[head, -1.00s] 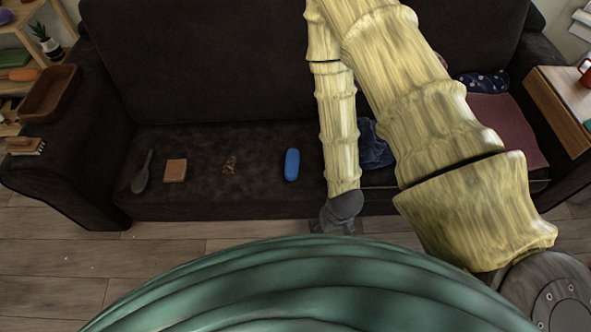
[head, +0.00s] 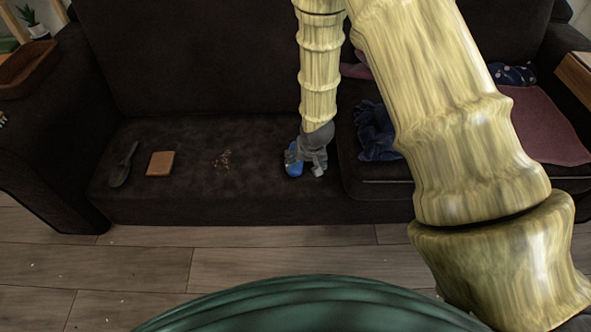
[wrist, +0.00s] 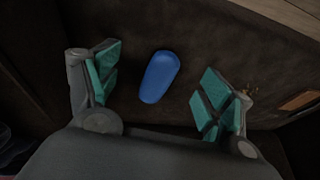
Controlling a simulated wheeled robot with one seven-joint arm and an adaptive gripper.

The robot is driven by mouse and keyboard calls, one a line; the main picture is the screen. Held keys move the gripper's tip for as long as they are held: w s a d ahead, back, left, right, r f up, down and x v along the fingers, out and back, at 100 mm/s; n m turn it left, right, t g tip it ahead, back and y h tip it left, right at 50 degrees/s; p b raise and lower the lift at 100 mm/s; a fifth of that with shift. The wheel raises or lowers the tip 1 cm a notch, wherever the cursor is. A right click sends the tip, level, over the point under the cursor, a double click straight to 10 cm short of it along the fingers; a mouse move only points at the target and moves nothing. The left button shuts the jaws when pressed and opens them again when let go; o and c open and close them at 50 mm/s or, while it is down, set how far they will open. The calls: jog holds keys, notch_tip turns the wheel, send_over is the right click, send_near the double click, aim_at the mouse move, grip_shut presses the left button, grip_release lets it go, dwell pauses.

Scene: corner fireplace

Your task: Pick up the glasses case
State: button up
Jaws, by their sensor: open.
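The blue glasses case (head: 294,170) lies on the dark sofa seat, partly hidden by my gripper in the head view. In the wrist view the glasses case (wrist: 159,76) lies whole on the cushion, between the two finger lines and a little beyond the fingertips. My gripper (head: 305,168) is over the case in the head view. In the wrist view my gripper (wrist: 160,85) is open, with its teal pads apart on either side of the case and nothing held.
Left on the sofa seat (head: 190,205) are crumbs (head: 222,160), a brown wallet-like item (head: 160,164) and a dark brush-like item (head: 124,165). A dark blue crumpled cloth (head: 376,132) lies right of my gripper. A wooden tray (head: 28,68) sits on the left armrest.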

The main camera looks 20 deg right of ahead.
jog(key=shift+m+t+h, duration=0.4)
jog(key=shift+m+t, duration=0.1)
jog(key=shift+t, duration=0.1)
jog(key=w+b, duration=0.2)
jog(key=w, duration=0.1)
jog(key=w+b, duration=0.2)
jog(key=w, duration=0.1)
jog(key=w+b, duration=0.2)
jog(key=w, duration=0.1)
jog(key=shift+d+r+b, duration=0.1)
jog(key=shift+d+b, duration=0.2)
jog(key=shift+d, duration=0.05)
jog(key=b+x, duration=0.2)
jog(key=x, duration=0.3)
jog(key=shift+f, duration=0.2)
jog(key=b+x, duration=0.1)
jog(key=x, duration=0.1)
jog(key=b+x, duration=0.2)
jog(key=shift+s+d+f, duration=0.1)
jog(key=shift+s+f, duration=0.15)
jog(key=shift+s, duration=0.15)
jog(key=shift+w+f, duration=0.3)
jog(key=shift+f, duration=0.15)
jog(key=c, duration=1.1)
